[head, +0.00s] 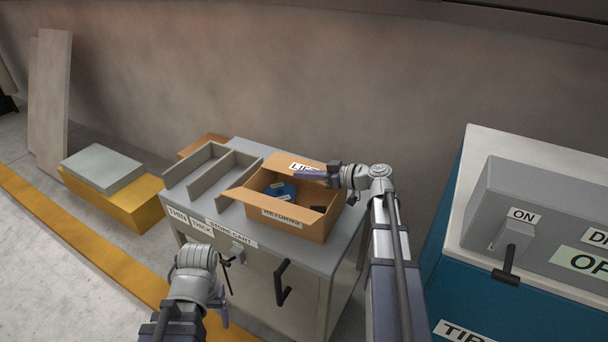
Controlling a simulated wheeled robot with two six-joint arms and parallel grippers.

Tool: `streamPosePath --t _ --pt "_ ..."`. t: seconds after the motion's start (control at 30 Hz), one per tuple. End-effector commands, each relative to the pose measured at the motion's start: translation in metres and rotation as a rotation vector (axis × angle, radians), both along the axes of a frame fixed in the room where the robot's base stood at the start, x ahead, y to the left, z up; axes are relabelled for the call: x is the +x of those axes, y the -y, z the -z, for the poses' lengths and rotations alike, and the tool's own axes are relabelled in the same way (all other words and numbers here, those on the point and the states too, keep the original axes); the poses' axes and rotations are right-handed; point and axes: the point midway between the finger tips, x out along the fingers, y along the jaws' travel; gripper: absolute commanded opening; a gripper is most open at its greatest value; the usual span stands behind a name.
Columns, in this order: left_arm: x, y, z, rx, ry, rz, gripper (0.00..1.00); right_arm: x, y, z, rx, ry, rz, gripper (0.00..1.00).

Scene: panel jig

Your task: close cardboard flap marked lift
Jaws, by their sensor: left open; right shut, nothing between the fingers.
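The open cardboard box (290,226), labelled RETURNS on its front, stands on the grey cart. Its far flap (318,166) stands up at the back and carries a white label, partly hidden, of which "LI" is readable. Another flap (236,196) sticks out at the left. My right gripper (307,175) is shut and empty, over the box's back right part, just in front of the flap; I cannot tell whether it touches it. My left gripper (219,312) is open, low in front of the cart and well away from the box; its fingers are mostly hidden.
A blue round item (281,188) lies in the box. A grey divided tray (209,172) stands left of it on the cart (305,258), which has a dark handle (282,283). A blue cabinet with a grey switch panel (545,213) stands at the right. The wall is behind.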

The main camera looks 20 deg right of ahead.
Motion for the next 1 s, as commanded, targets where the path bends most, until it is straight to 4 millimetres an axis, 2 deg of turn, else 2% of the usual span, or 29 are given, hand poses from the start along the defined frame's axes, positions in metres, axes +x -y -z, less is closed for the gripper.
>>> streamPosePath --t 0.27,0.7,1.0 --pt "0.0 0.0 -0.001 0.0 0.0 0.0 0.79 -0.002 0.002 -0.001 0.0 -0.001 0.001 0.0" --pt "0.0 0.0 -0.017 0.0 0.0 0.0 0.79 -0.045 0.046 -0.017 0.001 0.0 0.003 0.0" --pt "0.0 0.0 -0.019 0.0 0.0 0.0 0.79 -0.054 0.054 -0.019 0.0 0.0 0.0 0.0"
